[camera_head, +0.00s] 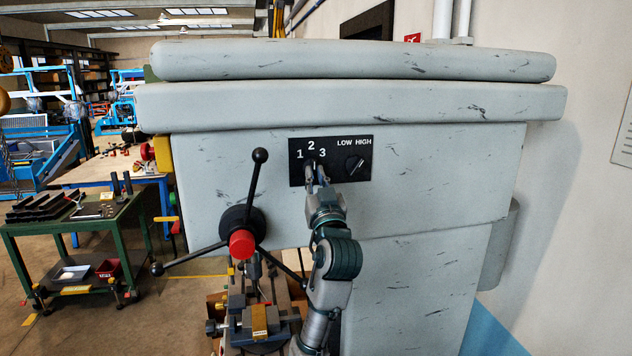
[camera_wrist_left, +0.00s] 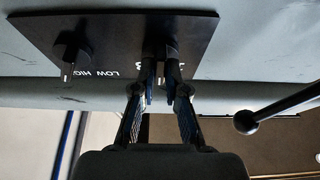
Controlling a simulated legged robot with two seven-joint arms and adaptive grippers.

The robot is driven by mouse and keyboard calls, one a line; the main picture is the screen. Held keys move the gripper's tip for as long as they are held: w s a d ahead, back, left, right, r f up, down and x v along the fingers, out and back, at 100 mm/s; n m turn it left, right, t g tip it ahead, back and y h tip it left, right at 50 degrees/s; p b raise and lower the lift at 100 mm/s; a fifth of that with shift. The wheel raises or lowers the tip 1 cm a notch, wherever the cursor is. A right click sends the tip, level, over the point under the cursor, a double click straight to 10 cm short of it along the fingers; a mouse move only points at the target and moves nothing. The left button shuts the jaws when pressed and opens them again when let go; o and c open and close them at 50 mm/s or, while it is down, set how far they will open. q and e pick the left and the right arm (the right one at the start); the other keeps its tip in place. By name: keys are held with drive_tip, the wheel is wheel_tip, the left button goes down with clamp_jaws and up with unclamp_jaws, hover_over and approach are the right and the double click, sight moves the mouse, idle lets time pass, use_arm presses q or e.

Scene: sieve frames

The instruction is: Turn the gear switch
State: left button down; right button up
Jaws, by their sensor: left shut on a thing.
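A black panel (camera_head: 345,144) on the grey machine head carries the gear switch with the numbers 1, 2 and 3 and a second knob (camera_head: 355,165) marked LOW HIGH. My left gripper (camera_head: 316,176) reaches up from below and is shut on the gear switch, which is mostly hidden by the fingers in the head view. In the left wrist view the panel appears upside down, and the two fingers (camera_wrist_left: 161,88) clasp the dark gear switch (camera_wrist_left: 160,45). The LOW HIGH knob (camera_wrist_left: 73,45) stands apart, to the left there. My right gripper is not in view.
A three-armed feed handle (camera_head: 242,243) with a red hub sticks out left of my gripper; one ball end (camera_wrist_left: 245,122) shows in the wrist view. A vise (camera_head: 258,318) sits below. A green tool table (camera_head: 75,235) stands at the left.

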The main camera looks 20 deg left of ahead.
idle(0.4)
use_arm(q)
drive_tip(key=c, duration=1.2)
unclamp_jaws()
drive_tip(key=shift+w, duration=0.15)
drive_tip(key=shift+w+a+f, duration=0.1)
drive_tip(key=shift+w+f, duration=0.05)
drive_tip(key=shift+w, duration=0.15)
drive_tip(key=shift+s, duration=0.1)
drive_tip(key=shift+s, duration=0.1)
drive_tip(key=v, duration=1.2)
